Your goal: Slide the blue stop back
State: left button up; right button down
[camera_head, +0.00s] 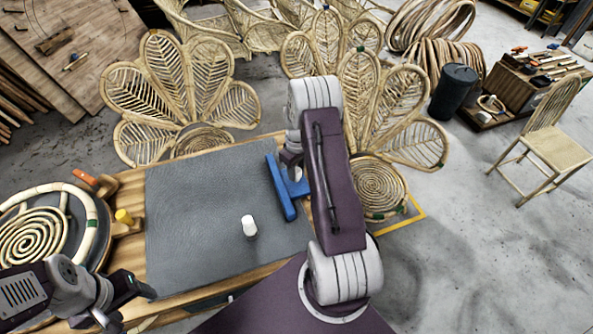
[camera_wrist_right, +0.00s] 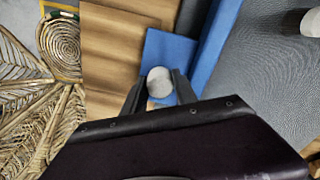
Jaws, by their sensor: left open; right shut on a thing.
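The blue stop (camera_head: 280,188) lies at the right edge of the grey mat on the wooden bench, with a long bar and a side plate. In the right wrist view the blue stop (camera_wrist_right: 211,45) carries a round pale grey knob (camera_wrist_right: 159,80) on its plate. My right gripper (camera_wrist_right: 160,92) is shut on this knob, one dark finger on each side. In the head view my right arm partly covers the stop and hides the fingertips. My left gripper (camera_head: 128,306) is open and empty at the lower left, apart from the stop.
A white cylinder (camera_head: 249,228) stands on the grey mat (camera_head: 195,210). An orange clamp (camera_head: 86,178) and a yellow knob (camera_head: 124,216) sit at the bench's left, beside a round rattan coil (camera_head: 40,238). Rattan chair backs (camera_head: 175,90) stand behind the bench. The mat's left half is clear.

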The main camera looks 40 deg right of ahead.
jog(key=s+d, duration=0.1)
jog(key=d, duration=0.2)
jog(key=s+d, duration=0.1)
jog(key=d, duration=0.3)
jog(key=s+d, duration=0.1)
jog(key=d, duration=0.3)
jog(key=shift+s+d+r, duration=0.15)
jog(key=shift+s+d, duration=0.05)
jog(key=c, duration=1.2)
grip_release()
jog(key=shift+o, duration=1.2)
jog(key=shift+s+d, duration=0.15)
notch_tip(320, 180, up, 9)
jog(key=shift+b, duration=0.3)
